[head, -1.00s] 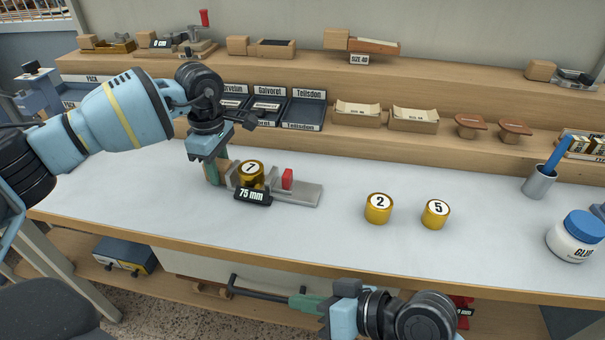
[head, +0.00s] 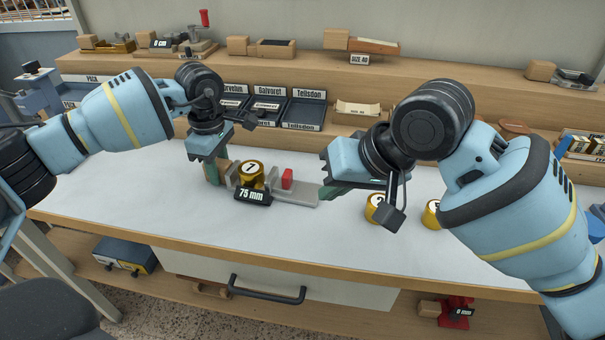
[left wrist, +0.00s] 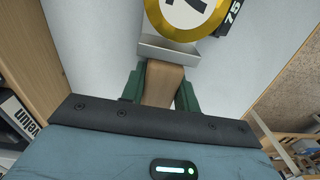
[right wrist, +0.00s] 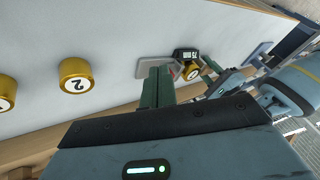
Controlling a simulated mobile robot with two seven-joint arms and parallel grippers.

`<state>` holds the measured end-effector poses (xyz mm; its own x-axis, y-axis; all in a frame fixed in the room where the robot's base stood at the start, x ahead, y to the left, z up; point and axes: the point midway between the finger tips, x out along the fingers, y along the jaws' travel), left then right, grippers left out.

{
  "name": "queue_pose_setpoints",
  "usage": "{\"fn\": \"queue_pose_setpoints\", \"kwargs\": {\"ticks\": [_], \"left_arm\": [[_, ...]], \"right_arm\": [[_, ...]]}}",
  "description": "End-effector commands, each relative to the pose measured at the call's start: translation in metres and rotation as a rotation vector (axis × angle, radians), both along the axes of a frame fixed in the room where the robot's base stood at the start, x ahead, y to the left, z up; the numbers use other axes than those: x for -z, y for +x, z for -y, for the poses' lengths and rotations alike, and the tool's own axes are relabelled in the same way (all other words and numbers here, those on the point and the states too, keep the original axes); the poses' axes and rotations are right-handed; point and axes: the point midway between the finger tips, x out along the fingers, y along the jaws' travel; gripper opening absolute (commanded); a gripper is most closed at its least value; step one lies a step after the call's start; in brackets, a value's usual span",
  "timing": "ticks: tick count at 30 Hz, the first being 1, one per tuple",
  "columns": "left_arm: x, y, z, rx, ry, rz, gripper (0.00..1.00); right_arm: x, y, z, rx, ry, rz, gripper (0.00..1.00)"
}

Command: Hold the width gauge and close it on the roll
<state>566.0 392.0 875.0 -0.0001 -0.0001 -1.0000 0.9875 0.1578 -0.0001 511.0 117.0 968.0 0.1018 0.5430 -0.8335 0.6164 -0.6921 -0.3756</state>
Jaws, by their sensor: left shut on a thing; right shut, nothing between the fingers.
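The width gauge (head: 300,196) lies on the bench with a flat grey bar, a red slider piece (head: 287,179) and a tag reading 75 mm. The gold roll 7 (head: 250,172) stands at the gauge, between its left end and the red piece; whether the jaws touch it is unclear. My left gripper (left wrist: 160,86) is shut on the wooden block (left wrist: 163,88) at the gauge's left end. My right gripper (head: 326,190) is shut and empty by the bar's right end; in the right wrist view its fingers (right wrist: 156,88) appear close to the bar.
The front middle of the bench is clear.

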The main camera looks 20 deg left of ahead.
Motion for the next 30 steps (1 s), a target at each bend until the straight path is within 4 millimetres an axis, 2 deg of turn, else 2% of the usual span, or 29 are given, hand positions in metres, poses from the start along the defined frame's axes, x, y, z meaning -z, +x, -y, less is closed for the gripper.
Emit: {"fn": "queue_pose_setpoints", "kwargs": {"ticks": [3, 6, 10, 17, 23, 30], "left_arm": [[-0.001, 0.000, 0.000, 0.000, -0.001, 0.002, 0.00], [-0.001, 0.000, 0.000, 0.000, -0.001, 0.002, 0.00], [-0.001, 0.000, 0.000, 0.000, -0.001, 0.002, 0.00], [-0.001, 0.000, 0.000, 0.000, -0.001, 0.002, 0.00], [-0.001, 0.000, 0.000, 0.000, -0.001, 0.002, 0.00], [-0.001, 0.000, 0.000, 0.000, -0.001, 0.002, 0.00]], "right_arm": [[-0.007, 0.028, 0.002, 0.180, 0.025, 0.001, 0.00], [-0.011, 0.043, 0.004, 0.283, 0.045, 0.001, 0.00], [-0.014, 0.053, 0.005, 0.349, 0.061, 0.000, 0.00], [-0.013, 0.056, 0.005, 0.364, 0.065, 0.000, 0.00], [0.004, 0.061, -0.005, 0.362, 0.062, -0.001, 0.00], [0.039, 0.074, -0.029, 0.361, 0.062, -0.002, 0.00]]}}
